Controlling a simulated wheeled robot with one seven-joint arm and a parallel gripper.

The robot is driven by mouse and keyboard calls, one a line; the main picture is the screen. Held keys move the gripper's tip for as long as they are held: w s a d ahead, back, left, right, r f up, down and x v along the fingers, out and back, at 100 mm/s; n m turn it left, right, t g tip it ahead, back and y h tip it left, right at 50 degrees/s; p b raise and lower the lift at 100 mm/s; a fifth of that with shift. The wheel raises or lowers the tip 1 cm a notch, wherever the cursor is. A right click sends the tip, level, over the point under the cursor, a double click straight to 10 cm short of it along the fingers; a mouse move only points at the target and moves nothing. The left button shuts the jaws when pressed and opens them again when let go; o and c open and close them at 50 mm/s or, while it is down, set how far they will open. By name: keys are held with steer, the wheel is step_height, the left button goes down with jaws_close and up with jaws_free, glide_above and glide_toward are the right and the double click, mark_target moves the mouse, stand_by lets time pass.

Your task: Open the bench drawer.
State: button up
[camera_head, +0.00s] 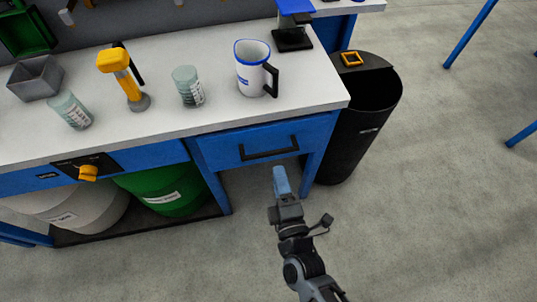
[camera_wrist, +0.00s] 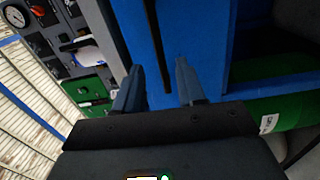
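The bench drawer (camera_head: 230,148) has a blue front under the right end of the white bench top. It looks shut, flush with the frame. Its black bar handle (camera_head: 268,149) runs across the front. My gripper (camera_head: 281,172) is in front of and a little below the handle, near its right end, and looks apart from it. In the wrist view the two fingers of my gripper (camera_wrist: 158,78) stand apart with nothing held. The handle (camera_wrist: 158,45) shows there as a dark bar between and beyond the fingers, against the blue drawer front (camera_wrist: 190,35).
On the bench top (camera_head: 225,115) stand a measuring jug (camera_head: 253,70), two jars, a yellow-handled tool (camera_head: 125,75) and a grey bin. A black waste bin (camera_head: 355,125) stands right of the drawer. Green (camera_head: 165,190) and pale drums sit below left. Floor in front is clear.

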mark_target(270, 152)
steer(key=b+x, duration=0.1)
steer(key=x, duration=0.7)
steer(key=shift+a+b, duration=0.25)
steer(key=shift+b, duration=0.1)
jaws_close()
